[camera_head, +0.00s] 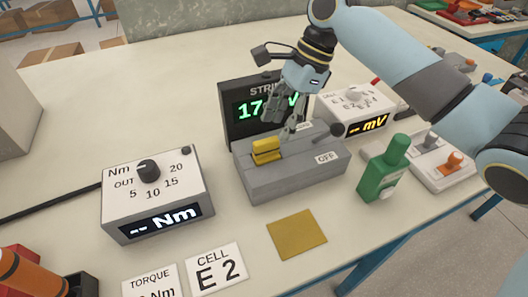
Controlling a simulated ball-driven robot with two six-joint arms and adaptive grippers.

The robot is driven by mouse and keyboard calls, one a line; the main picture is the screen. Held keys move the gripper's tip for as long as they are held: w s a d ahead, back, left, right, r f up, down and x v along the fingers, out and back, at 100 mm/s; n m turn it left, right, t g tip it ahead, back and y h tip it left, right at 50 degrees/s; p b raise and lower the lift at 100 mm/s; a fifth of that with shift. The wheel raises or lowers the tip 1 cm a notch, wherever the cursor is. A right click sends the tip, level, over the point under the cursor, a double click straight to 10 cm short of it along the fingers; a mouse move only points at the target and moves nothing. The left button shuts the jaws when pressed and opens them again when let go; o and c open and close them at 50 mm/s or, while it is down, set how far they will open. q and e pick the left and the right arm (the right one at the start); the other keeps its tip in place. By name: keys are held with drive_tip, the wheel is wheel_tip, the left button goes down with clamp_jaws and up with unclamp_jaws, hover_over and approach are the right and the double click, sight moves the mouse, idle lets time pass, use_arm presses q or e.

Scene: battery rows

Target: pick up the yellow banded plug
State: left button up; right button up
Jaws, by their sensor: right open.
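The yellow banded plug (266,146) stands in the top of a grey switch block (290,180), near its left end. My right gripper (281,120) reaches down from above and behind, with its fingers just up and to the right of the plug. The gripper is open and holds nothing; whether a finger touches the block is hard to tell. It partly covers the black display with green digits (247,110) behind the block. My left gripper is out of view.
A lever stands on the block's right, by an OFF label (326,157). A green bottle (383,170) stands to the right. A Nm dial box (157,198) is left, a mV box (355,112) behind. A yellow mat (297,235) and CELL E 2 card (216,270) lie in front.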

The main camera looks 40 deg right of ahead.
sight(268, 140)
drive_tip(key=shift+w+a+f, duration=0.1)
drive_tip(key=shift+a+f, duration=0.1)
drive_tip(key=shift+f, duration=0.25)
drive_tip(key=shift+a+f, duration=0.15)
drive_tip(key=shift+f, duration=0.1)
drive_tip(key=x, duration=0.4)
drive_tip(key=shift+a+f, duration=0.1)
drive_tip(key=shift+a, duration=0.35)
drive_tip(key=shift+f, duration=0.15)
drive_tip(key=shift+c, duration=1.1)
drive_tip(key=c, duration=0.5)
drive_tip(key=shift+c, duration=0.9)
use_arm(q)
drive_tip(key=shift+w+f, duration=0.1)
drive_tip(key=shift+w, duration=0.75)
use_arm(e)
clamp_jaws()
